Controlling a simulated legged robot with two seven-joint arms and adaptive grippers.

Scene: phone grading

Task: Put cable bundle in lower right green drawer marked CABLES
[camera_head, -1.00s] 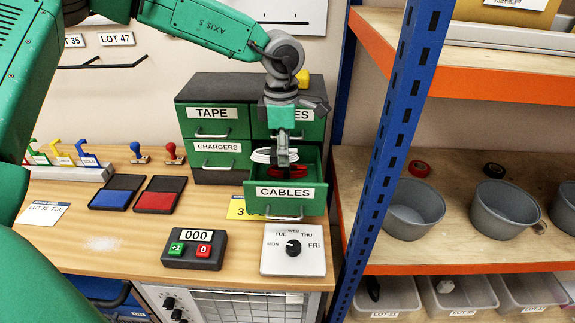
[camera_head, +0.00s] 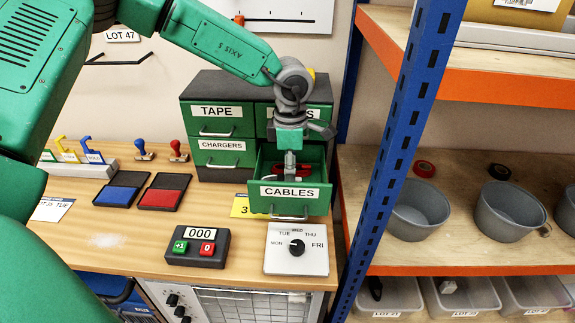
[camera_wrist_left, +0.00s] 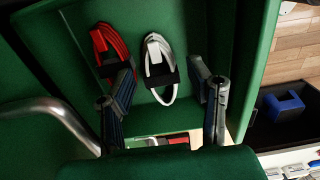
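The lower right green drawer marked CABLES (camera_head: 266,192) stands pulled open. My left gripper (camera_head: 290,170) points down into it. In the left wrist view, the gripper (camera_wrist_left: 163,80) is open, its fingers spread on either side of a white cable bundle (camera_wrist_left: 153,50) with a dark band. The white bundle lies inside the drawer (camera_wrist_left: 265,40), apart from both fingers. A red cable bundle (camera_wrist_left: 103,45) lies beside it on the left; part of the red also shows in the head view. The gripper and drawer front mostly hide the white bundle there. My right gripper is not in view.
The TAPE (camera_head: 215,112) and CHARGERS (camera_head: 222,145) drawers are shut. A counter (camera_head: 198,246), a day dial (camera_head: 296,262), and blue and red ink pads stand on the bench. A blue rack post (camera_head: 400,130) rises close on the right.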

